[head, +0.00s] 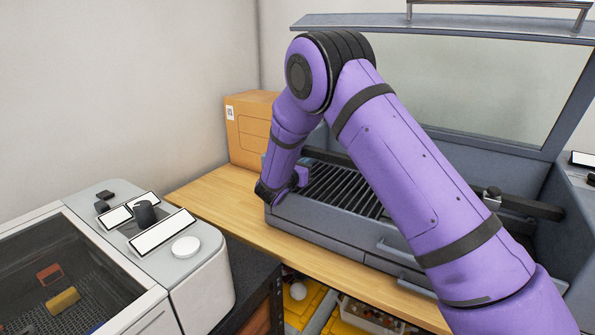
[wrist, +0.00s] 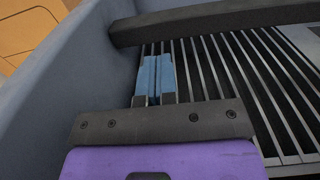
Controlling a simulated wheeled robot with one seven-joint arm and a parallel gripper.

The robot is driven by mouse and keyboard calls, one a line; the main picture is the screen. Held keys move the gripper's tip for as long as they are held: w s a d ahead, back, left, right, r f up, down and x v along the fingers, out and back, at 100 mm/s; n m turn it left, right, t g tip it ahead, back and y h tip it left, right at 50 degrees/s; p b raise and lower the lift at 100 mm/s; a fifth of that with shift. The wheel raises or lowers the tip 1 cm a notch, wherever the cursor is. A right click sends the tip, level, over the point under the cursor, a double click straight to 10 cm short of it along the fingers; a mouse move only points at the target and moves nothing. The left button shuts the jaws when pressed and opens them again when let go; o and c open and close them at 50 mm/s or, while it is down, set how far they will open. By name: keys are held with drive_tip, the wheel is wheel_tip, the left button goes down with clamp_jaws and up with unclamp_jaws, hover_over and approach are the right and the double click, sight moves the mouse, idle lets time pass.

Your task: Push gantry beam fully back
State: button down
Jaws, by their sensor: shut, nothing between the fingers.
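The gantry beam (head: 530,207) is a dark bar across the slatted bed of the grey machine; my arm hides its middle in the head view. In the wrist view the beam (wrist: 225,17) crosses the top, beyond my fingers. My gripper (wrist: 155,72) has blue fingertips, shut together and empty, over the slats near the bed's left wall. A small strip of slats shows between the fingertips and the beam, so they look apart.
The machine's slatted bed (wrist: 250,80) lies under the gripper, with its grey side wall (wrist: 75,70) close on the left. The windowed lid (head: 500,90) stands raised above. A cardboard box (head: 249,127) stands behind left on the wooden bench (head: 215,205). Another machine (head: 200,265) is at the front left.

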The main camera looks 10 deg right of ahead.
sight(319, 155)
drive_tip(key=shift+x, duration=3.1)
drive_tip(key=shift+d, duration=0.1)
drive_tip(key=x, duration=1.8)
drive_tip(key=shift+d, duration=0.2)
drive_tip(key=shift+d+r, duration=0.1)
drive_tip(key=shift+r, duration=0.1)
